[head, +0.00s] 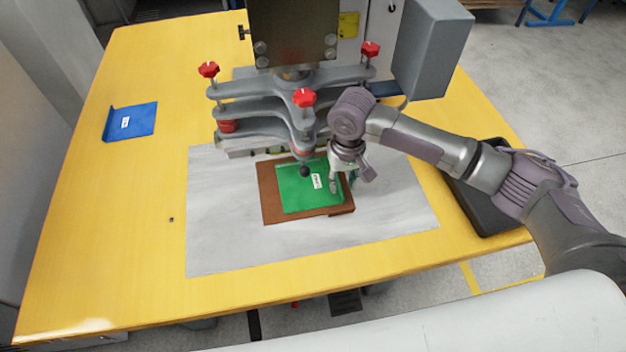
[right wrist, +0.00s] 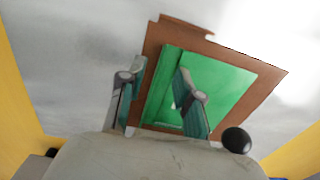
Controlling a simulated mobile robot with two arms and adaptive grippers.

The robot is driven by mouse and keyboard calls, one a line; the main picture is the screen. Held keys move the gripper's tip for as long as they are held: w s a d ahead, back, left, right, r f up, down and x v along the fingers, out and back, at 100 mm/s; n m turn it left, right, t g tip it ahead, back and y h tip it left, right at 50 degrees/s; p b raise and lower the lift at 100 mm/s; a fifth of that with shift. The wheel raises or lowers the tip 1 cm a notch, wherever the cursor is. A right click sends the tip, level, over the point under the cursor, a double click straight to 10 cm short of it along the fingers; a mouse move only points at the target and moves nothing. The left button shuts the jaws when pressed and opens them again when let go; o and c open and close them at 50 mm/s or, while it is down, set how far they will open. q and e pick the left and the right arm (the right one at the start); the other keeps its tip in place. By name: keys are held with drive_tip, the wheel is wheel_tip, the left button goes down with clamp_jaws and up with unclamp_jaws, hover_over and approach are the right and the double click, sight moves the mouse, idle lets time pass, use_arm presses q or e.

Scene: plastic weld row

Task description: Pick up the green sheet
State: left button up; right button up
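The green sheet (head: 297,190) lies on a brown plate (head: 268,207) below the press, with a small white label on it. My right gripper (head: 339,182) is at the sheet's right edge, pointing down. In the right wrist view its two fingers (right wrist: 160,72) are apart, with the edge strip of the green sheet (right wrist: 222,88) showing between them. One finger overlaps the sheet in that view and the other lies outside it. Whether either finger touches the sheet cannot be told. My left gripper is not in view.
The press (head: 292,100) with red knobs stands just behind the sheet. A black ball knob (head: 304,171) is close to the gripper. A blue sheet (head: 131,121) lies at the left of the yellow table (head: 110,240). A black tray (head: 478,208) is at the right.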

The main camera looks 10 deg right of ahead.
wheel_tip(320, 180, down, 3)
drive_tip(key=shift+d+r, duration=0.1)
drive_tip(key=shift+r, duration=0.05)
clamp_jaws()
drive_tip(key=shift+r, duration=0.15)
